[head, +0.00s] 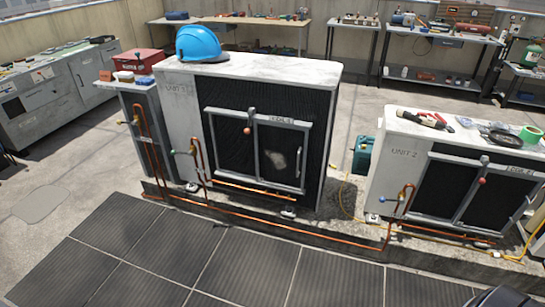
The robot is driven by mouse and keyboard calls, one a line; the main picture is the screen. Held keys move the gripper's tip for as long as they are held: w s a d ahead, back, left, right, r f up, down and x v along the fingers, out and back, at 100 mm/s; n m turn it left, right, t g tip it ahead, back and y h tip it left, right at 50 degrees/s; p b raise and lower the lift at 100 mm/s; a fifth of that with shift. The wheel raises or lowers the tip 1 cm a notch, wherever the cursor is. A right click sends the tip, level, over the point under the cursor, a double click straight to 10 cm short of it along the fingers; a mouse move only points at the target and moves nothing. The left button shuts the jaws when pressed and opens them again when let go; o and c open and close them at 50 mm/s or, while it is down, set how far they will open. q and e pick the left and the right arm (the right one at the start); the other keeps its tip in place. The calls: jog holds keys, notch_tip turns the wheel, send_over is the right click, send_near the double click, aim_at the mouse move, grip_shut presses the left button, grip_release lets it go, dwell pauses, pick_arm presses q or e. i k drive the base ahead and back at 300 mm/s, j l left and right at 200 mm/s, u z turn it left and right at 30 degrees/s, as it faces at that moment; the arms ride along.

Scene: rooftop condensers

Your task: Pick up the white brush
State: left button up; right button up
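A small whitish item (124,77), which may be the white brush, lies on top of the narrow grey cabinet (146,122) at the left of the unit with the blue helmet. It is too small in the head view to make out bristles or a handle. A blue item (144,80) lies just right of it, and a small reddish-brown block (105,75) lies just left of it. Neither of my grippers shows in the head view. A dark shape cuts into the bottom right corner, and I cannot tell what it is.
A tall condenser (180,110) carries a blue helmet (198,43). A lower condenser (398,150) at right holds tools and green tape (530,133). Copper pipes (300,231) run low along the front. Dark floor panels (240,262) in the foreground are clear.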

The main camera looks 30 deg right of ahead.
aim_at(124, 77)
jog(key=i+j+z, duration=0.1)
jog(key=i, duration=0.4)
jog(key=i+j+z, duration=0.15)
jog(key=i, duration=0.35)
